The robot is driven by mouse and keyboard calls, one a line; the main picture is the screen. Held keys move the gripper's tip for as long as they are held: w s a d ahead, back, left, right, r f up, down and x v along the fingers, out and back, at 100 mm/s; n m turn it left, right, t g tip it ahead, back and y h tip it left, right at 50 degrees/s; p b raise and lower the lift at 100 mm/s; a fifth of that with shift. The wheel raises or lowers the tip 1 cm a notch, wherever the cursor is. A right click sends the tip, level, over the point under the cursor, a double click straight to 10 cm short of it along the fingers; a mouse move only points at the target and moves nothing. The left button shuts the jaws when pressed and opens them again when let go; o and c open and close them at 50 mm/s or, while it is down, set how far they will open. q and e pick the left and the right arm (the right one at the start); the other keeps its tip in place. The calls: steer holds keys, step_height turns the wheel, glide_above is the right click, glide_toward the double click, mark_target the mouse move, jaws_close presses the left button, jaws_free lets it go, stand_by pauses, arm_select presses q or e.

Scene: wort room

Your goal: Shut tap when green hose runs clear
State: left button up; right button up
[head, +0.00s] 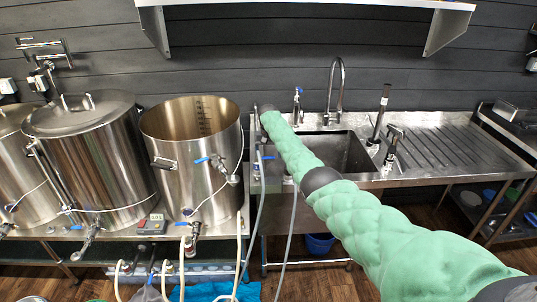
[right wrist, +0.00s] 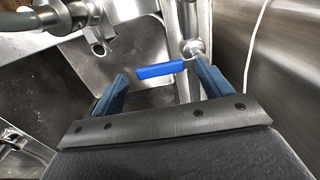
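In the right wrist view, a tap with a blue lever (right wrist: 160,70) joins an upright steel pipe. My right gripper (right wrist: 159,75) is open, with its two dark blue fingers on either side of the lever; a gap shows at the left finger, and contact at the right is unclear. In the head view my green-sleeved right arm reaches over the sink's left side and hides most of the gripper. Blue-handled valves show at the open kettle (head: 203,160) and by the sink's left edge (head: 268,157). No green hose is recognisable, nor any flow. My left gripper is out of view.
The steel sink (head: 345,152) has an arched faucet (head: 337,88) and a drainboard (head: 440,148) to its right. Lidded kettles (head: 95,150) stand at left. Pale hoses (head: 240,245) hang below the bench front. A blue bucket (head: 319,243) stands under the sink.

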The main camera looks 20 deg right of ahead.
mark_target(268, 157)
steer(key=shift+f, duration=0.1)
steer(key=shift+r, duration=0.45)
step_height(268, 157, up, 2)
steer(key=shift+r+b, duration=0.25)
steer(key=shift+b, duration=0.5)
step_height(268, 157, up, 3)
steer(key=shift+r+b, duration=0.1)
steer(key=shift+b, duration=0.4)
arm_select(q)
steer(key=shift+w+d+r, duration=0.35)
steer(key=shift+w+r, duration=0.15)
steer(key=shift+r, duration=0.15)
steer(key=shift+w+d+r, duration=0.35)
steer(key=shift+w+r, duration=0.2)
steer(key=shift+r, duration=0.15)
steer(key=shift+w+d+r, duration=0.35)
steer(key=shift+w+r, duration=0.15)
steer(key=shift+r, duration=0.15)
arm_select(e)
steer(key=shift+r, duration=0.6)
